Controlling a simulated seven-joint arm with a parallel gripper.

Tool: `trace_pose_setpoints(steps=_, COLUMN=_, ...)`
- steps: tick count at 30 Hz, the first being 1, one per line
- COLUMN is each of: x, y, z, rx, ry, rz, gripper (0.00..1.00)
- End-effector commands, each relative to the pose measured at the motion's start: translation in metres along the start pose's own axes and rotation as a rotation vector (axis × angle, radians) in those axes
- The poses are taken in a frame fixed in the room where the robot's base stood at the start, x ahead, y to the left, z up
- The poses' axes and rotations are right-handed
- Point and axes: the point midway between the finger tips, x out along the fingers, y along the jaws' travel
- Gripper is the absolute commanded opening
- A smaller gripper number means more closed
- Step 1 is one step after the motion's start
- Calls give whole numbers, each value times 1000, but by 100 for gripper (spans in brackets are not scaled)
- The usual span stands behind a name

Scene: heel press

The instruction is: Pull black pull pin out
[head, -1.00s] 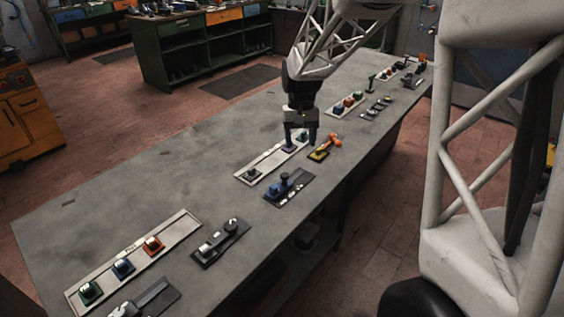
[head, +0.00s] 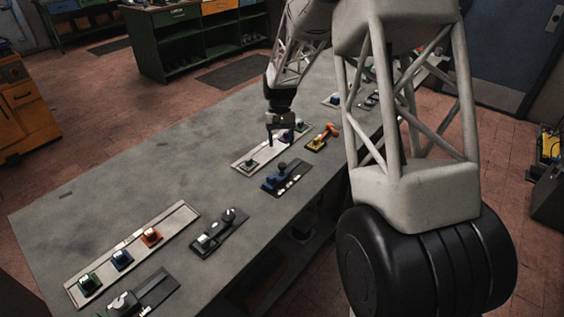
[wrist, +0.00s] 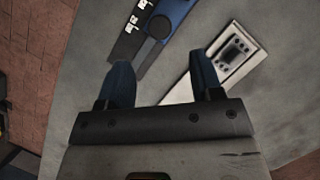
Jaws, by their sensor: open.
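My gripper (head: 279,140) is open and empty over the pale strip (head: 265,154) in the middle of the table. In the wrist view its two blue fingertips (wrist: 162,78) stand apart, with bare table and part of the strip between and beyond them. A small dark square fitting (head: 249,163) sits at the strip's near end, and it also shows in the wrist view (wrist: 236,50), beyond the right finger. It may be the black pull pin, but I cannot tell for sure. A purple piece (head: 285,137) on the strip is partly behind the gripper.
A blue device with a dark knob (head: 282,175) lies right beside the strip. A yellow device with an orange handle (head: 321,138) is beyond it. Another strip (head: 185,217) with several coloured pieces and a black device (head: 218,233) lie nearer. The table's left side is bare.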

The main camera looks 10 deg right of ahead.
Motion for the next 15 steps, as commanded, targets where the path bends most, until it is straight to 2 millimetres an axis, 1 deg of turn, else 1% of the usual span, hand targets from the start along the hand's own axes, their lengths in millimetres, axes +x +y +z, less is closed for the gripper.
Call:
trace_pose_setpoints(steps=8, x=1, y=0, z=0, rx=0, ry=0, rz=0, gripper=60)
trace_pose_setpoints(steps=11, x=3, y=0, z=0, rx=0, ry=0, rz=0, gripper=60)
trace_pose_setpoints(steps=15, x=12, y=0, z=0, rx=0, ry=-1, rz=0, gripper=60)
